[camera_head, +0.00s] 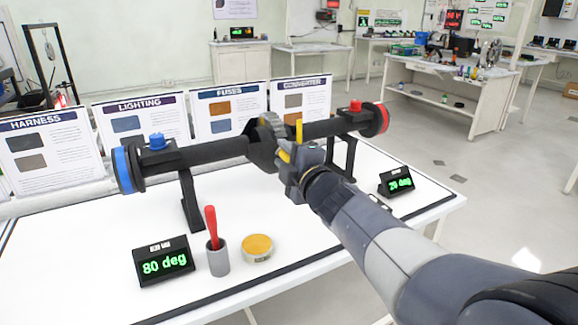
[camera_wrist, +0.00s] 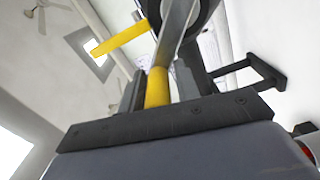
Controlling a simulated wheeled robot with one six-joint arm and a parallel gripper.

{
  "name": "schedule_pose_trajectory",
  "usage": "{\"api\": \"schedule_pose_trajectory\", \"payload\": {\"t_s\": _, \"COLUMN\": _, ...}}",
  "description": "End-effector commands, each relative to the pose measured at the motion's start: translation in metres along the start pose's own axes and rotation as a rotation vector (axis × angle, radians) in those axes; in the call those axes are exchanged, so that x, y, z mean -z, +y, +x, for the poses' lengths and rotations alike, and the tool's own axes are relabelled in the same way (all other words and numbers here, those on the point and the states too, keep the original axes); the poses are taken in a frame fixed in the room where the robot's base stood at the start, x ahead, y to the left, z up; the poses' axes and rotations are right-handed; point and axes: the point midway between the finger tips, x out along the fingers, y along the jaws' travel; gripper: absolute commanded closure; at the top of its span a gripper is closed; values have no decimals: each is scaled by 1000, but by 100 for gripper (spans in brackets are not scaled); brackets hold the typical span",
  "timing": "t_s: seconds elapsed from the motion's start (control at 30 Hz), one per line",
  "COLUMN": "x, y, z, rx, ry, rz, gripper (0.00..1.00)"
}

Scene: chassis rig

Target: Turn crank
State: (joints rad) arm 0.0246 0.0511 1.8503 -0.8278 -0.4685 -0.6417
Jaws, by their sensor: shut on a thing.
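The crank rig is a dark horizontal shaft (camera_head: 212,151) on two black stands above a white table (camera_head: 310,228). It has a blue end at left, a red end at right and a gear-like hub (camera_head: 270,135) in the middle. My gripper (camera_head: 290,158) is at the hub, shut on a yellow crank handle (camera_wrist: 158,88). In the wrist view the handle stands between my fingers, and a second yellow bar (camera_wrist: 120,38) sticks out to the left. Part of the handle is hidden by my fingers. A left display (camera_head: 164,262) reads 80 deg; a right display (camera_head: 396,181) appears to read 20 deg.
A grey cup (camera_head: 218,260) with a red-handled tool and a round yellow-topped tin (camera_head: 257,247) stand on the table's front. Several panels, such as the Fuses panel (camera_head: 228,108), stand behind the shaft. The table's right front is mostly clear.

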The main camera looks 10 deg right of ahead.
Motion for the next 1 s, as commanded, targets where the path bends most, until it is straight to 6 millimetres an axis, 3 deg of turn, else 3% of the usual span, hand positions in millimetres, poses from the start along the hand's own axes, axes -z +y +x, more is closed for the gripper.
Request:
{"api": "schedule_pose_trajectory", "payload": {"t_s": 0.3, "x": 1, "y": -3, "z": 0, "rx": -5, "ry": -5, "rz": -102, "gripper": 100}}
{"api": "schedule_pose_trajectory", "payload": {"t_s": 0.77, "x": 2, "y": -2, "z": 0, "rx": -6, "ry": -5, "rz": -115, "gripper": 100}}
{"api": "schedule_pose_trajectory", "payload": {"t_s": 0.8, "x": 2, "y": -2, "z": 0, "rx": -6, "ry": -5, "rz": -115, "gripper": 68}}
{"api": "schedule_pose_trajectory", "payload": {"t_s": 0.93, "x": 2, "y": -2, "z": 0, "rx": -5, "ry": -4, "rz": -114, "gripper": 59}}
{"api": "schedule_pose_trajectory", "payload": {"t_s": 1.0, "x": 2, "y": -3, "z": 0, "rx": -4, "ry": -3, "rz": -113, "gripper": 59}}
